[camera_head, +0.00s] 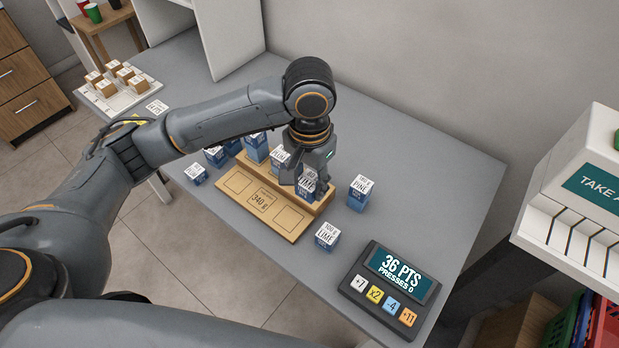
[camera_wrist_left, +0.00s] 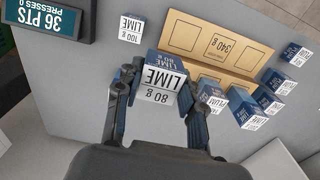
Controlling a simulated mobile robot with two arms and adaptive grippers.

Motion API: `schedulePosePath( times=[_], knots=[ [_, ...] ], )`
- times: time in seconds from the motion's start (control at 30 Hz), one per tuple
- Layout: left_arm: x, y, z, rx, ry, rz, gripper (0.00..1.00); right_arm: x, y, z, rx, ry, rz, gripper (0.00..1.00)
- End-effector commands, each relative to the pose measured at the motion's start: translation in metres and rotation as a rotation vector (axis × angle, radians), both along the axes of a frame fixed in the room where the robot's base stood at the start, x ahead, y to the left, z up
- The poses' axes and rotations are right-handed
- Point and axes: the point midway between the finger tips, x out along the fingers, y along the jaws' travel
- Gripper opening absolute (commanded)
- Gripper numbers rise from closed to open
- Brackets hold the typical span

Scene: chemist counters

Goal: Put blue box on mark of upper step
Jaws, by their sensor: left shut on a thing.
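My left gripper (camera_head: 307,178) points down and is shut on a blue box (camera_head: 307,189) with a white top. In the left wrist view the gripper (camera_wrist_left: 157,90) has a finger on each side of the box (camera_wrist_left: 160,94), whose label reads LIME 80 g. The wooden stepped stand (camera_head: 262,208) has a low front step with two outlined squares and a 340 g label. The box is at the right end of its raised back step (camera_wrist_left: 210,72). I cannot tell whether it touches the step. The mark there is hidden.
A LIME 100 g box (camera_head: 327,236) stands right of the stand, and a PINE box (camera_head: 361,193) stands farther back. Several blue boxes, one labelled PLUM (camera_wrist_left: 212,97), stand behind and left. A points display (camera_head: 393,285) is at the front right. The counter's back right is clear.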

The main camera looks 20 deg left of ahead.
Motion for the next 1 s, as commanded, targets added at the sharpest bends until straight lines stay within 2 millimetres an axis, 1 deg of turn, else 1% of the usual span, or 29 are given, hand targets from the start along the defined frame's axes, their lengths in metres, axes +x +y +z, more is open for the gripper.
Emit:
schedulePosePath(
  times=[0.03, 0.13, 0.2, 0.3, 0.4, 0.57, 0.63, 0.7, 0.8, 0.9, 1.0],
  knots=[
    [0.013, 0.005, -0.004, 0.003, 0.000, 0.007, 0.06, -0.007, 0.000, 0.002, -0.001, 0.010, 0.000, 0.40],
    [0.036, 0.012, -0.015, 0.002, 0.000, 0.006, 0.06, -0.014, -0.001, 0.005, -0.002, 0.022, 0.000, 0.40],
    [0.045, 0.015, -0.032, 0.003, 0.003, 0.004, 0.06, -0.015, -0.001, 0.006, -0.003, 0.022, 0.000, 0.40],
    [0.059, 0.018, -0.049, 0.002, 0.000, 0.003, 0.06, -0.011, -0.001, 0.008, -0.002, 0.018, 0.000, 0.40],
    [0.069, 0.021, -0.060, 0.001, 0.000, 0.002, 0.06, -0.006, -0.001, 0.009, -0.002, 0.011, 0.001, 0.40],
    [0.075, 0.023, -0.070, 0.001, 0.000, 0.000, 0.06, -0.001, -0.002, 0.010, -0.002, 0.002, 0.001, 0.40],
    [0.080, 0.024, -0.076, 0.002, -0.001, 0.000, 0.06, 0.000, -0.002, 0.011, -0.002, 0.001, 0.001, 0.40],
    [0.078, 0.024, -0.087, 0.003, 0.001, -0.002, 0.06, 0.000, -0.002, 0.017, -0.002, 0.001, 0.001, 0.40],
    [0.078, 0.024, -0.099, 0.002, 0.000, -0.001, 0.06, 0.000, -0.002, 0.020, -0.002, 0.002, 0.001, 0.40],
    [0.079, 0.024, -0.104, 0.000, -0.002, -0.002, 0.06, -0.001, -0.002, 0.020, -0.003, 0.001, 0.001, 0.40],
    [0.079, 0.024, -0.104, 0.000, -0.003, -0.002, 0.06, -0.001, -0.002, 0.019, -0.003, 0.001, 0.001, 0.40]
  ],
)
